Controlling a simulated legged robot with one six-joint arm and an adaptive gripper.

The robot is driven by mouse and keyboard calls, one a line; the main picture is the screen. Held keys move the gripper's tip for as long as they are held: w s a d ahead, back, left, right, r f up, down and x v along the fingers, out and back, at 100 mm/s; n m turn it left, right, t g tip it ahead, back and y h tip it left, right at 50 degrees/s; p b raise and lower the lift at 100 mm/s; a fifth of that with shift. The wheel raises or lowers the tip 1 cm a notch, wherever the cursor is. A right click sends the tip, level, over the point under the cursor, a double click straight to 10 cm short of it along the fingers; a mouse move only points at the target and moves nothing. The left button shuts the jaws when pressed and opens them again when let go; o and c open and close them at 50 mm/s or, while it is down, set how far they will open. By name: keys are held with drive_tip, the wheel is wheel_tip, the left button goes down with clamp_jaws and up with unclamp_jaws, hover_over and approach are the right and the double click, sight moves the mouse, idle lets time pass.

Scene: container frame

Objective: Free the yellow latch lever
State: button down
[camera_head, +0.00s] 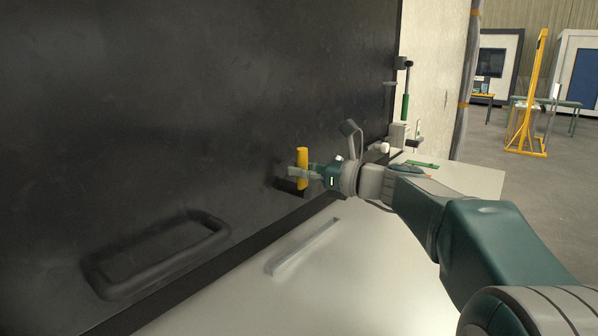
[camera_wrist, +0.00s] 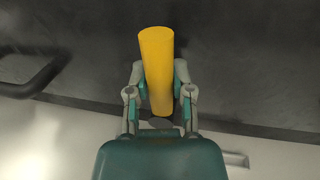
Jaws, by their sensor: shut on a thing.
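The yellow latch lever (camera_head: 302,158) stands roughly upright in front of the black panel in the head view. In the wrist view the lever (camera_wrist: 157,62) is a yellow cylinder leaning slightly, its top to the left. My gripper (camera_head: 304,172) is shut on the lever from the right in the head view. In the wrist view the fingers of my gripper (camera_wrist: 160,88) stand on both sides of the lever's lower half. How the lever joins the panel is hidden.
A green and black rod fixture (camera_head: 405,100) stands at the panel's right edge. Open floor lies at far right.

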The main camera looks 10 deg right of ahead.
drive_tip(key=shift+w+d+f+m, duration=0.1)
drive_tip(key=shift+m, duration=0.2)
drive_tip(key=shift+c, duration=2.4)
unclamp_jaws()
drive_tip(key=v, duration=1.2)
drive_tip(key=shift+w+f, duration=0.1)
